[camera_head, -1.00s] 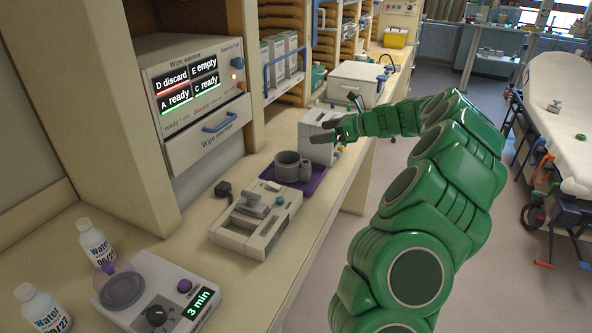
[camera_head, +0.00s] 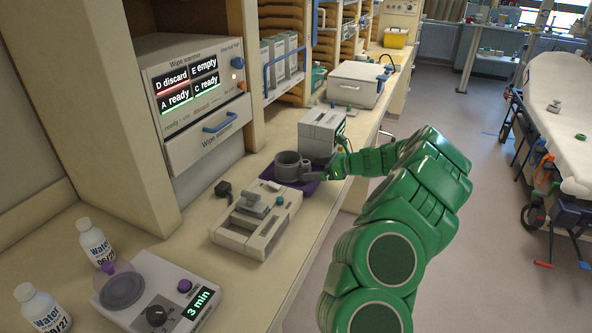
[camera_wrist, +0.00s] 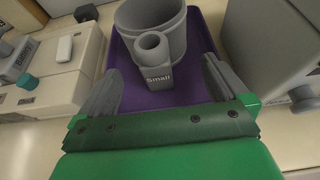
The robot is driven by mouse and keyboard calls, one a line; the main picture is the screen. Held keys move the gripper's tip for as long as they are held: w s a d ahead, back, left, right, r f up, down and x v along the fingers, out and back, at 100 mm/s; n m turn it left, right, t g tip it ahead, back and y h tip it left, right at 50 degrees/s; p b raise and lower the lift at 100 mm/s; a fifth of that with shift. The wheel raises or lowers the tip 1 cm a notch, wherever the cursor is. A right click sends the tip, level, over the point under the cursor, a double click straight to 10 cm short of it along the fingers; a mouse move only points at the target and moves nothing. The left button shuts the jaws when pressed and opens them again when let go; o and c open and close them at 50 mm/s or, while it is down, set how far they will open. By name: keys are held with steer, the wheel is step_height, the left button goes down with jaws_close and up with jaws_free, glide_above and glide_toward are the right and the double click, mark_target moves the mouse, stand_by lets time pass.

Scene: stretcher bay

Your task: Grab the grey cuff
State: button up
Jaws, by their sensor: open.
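The grey cuff (camera_head: 289,166) is a wide ring with a small tube on its side, standing on a purple tray (camera_head: 268,185) on the counter. In the wrist view the cuff (camera_wrist: 154,28) is ahead, its tube and a label reading "Small" facing me. My gripper (camera_head: 326,168) is at the cuff's right side in the head view. In the wrist view my gripper (camera_wrist: 160,85) is open, with one finger on each side over the purple tray (camera_wrist: 185,98). The small tube lies between and just beyond the fingertips; I see no grip on it.
A grey box (camera_head: 320,132) stands close behind the tray, and at the right in the wrist view. A beige device (camera_head: 257,220) sits in front of the tray. A timer unit (camera_head: 155,295) and water bottles (camera_head: 95,242) are nearer. A stretcher (camera_head: 560,110) stands across the aisle.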

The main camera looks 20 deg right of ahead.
mark_target(302, 170)
steer(key=shift+x, duration=2.8)
steer(key=shift+s+a+r, duration=0.1)
steer(key=shift+s+a, duration=0.05)
steer(key=shift+s, duration=0.05)
steer(key=c, duration=0.9)
